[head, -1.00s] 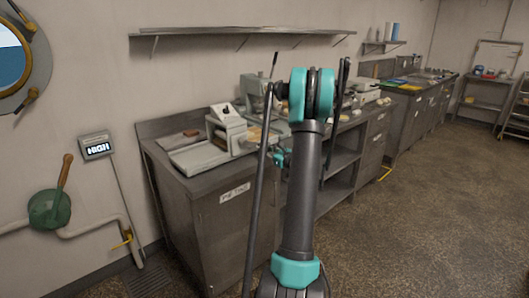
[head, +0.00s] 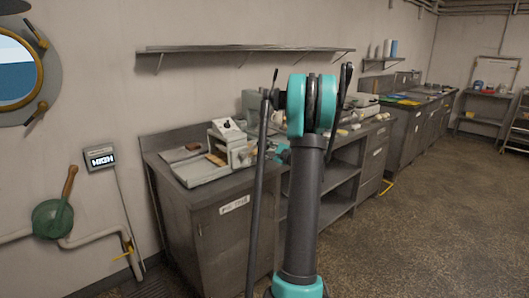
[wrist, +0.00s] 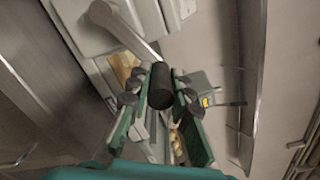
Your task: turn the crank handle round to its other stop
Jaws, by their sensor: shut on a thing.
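In the wrist view the crank handle (wrist: 161,88) is a black cylindrical grip on a pale grey crank arm (wrist: 131,35), which runs up and left to a round hub (wrist: 103,12). My gripper (wrist: 160,87) has its dark, green-backed fingers on both sides of the black grip and is shut on it. In the head view my arm stands in front of the counter, and the crank handle and fingers are hidden behind it. A pale machine (head: 236,147) shows on the counter left of my arm.
The grey metal counter (head: 200,197) carries the machine, with a brown slab (head: 217,159) at its left. A wall shelf (head: 245,48) hangs above. A green wall device with a wooden lever (head: 68,183) and a small display (head: 99,157) are at the left. The floor (head: 420,220) at right is clear.

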